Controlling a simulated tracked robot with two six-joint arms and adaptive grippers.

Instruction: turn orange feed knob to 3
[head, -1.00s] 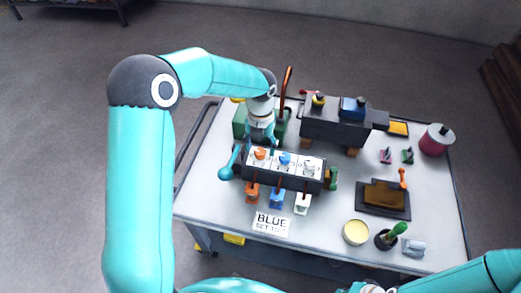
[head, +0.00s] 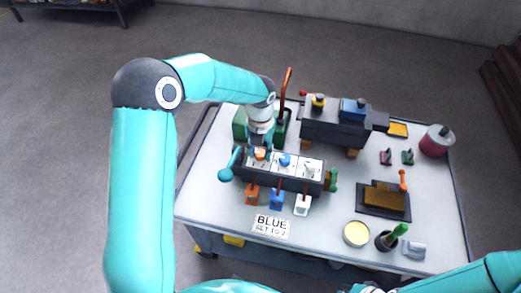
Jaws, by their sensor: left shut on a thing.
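The dark feed box (head: 282,180) stands on the table with a white top panel that carries an orange knob (head: 260,154), a blue knob (head: 285,160) and a white knob (head: 310,168). My left gripper (head: 259,148) points down at the panel's left end and is shut on the orange knob, partly hiding it. The knob's pointer and dial marks are too small to read. Orange, blue and white spouts hang below on the front. My right arm enters at the lower right, but its gripper is out of view.
A teal-ended lever (head: 226,175) sticks out left of the box. A dark engine model (head: 335,125) stands behind. A cream tin (head: 356,233) and a dark pot (head: 386,241) stand at the front right.

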